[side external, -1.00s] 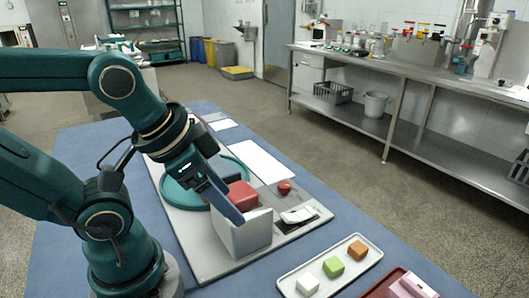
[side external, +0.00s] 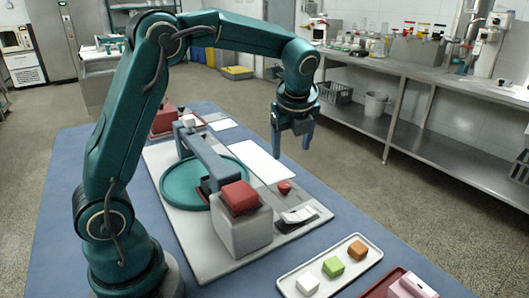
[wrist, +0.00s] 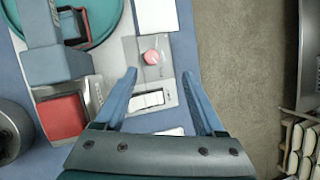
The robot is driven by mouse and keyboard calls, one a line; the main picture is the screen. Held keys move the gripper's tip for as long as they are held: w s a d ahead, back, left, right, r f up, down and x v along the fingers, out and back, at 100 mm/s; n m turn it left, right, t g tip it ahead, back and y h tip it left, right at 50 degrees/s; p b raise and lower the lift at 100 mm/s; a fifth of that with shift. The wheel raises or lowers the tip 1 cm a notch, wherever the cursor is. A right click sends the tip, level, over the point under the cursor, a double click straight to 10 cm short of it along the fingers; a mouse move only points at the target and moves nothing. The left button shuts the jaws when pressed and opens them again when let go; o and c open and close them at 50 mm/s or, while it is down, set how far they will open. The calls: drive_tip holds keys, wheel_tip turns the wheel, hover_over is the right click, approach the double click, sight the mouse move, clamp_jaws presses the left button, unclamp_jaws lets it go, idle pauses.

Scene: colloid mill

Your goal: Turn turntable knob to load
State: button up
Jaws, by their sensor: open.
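The small red knob (side external: 284,186) sits on a grey panel to the right of the teal turntable disc (side external: 171,189). In the wrist view the knob (wrist: 151,57) shows as a round pinkish-red button on the panel, just beyond the fingertips and between their lines. My gripper (side external: 292,143) points down, raised above the board, clear of the knob and holding nothing. Its two blue fingers (wrist: 158,75) are spread wide in the wrist view. Any marking for load is too small to read.
A grey block (side external: 243,233) with a red top stands left of the knob, and a grey arm (side external: 208,158) spans the turntable. A white switch (side external: 299,215) lies in front of the knob. A tray (side external: 330,268) of coloured cubes is at the front right.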

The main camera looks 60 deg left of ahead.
drive_tip(key=g, duration=0.2)
hover_over(285, 184)
drive_tip(key=d, duration=0.3)
drive_tip(key=f, duration=0.7)
drive_tip(key=shift+s+a, duration=0.2)
drive_tip(key=shift+s, duration=0.15)
drive_tip(key=shift+x, duration=2.65)
clamp_jaws()
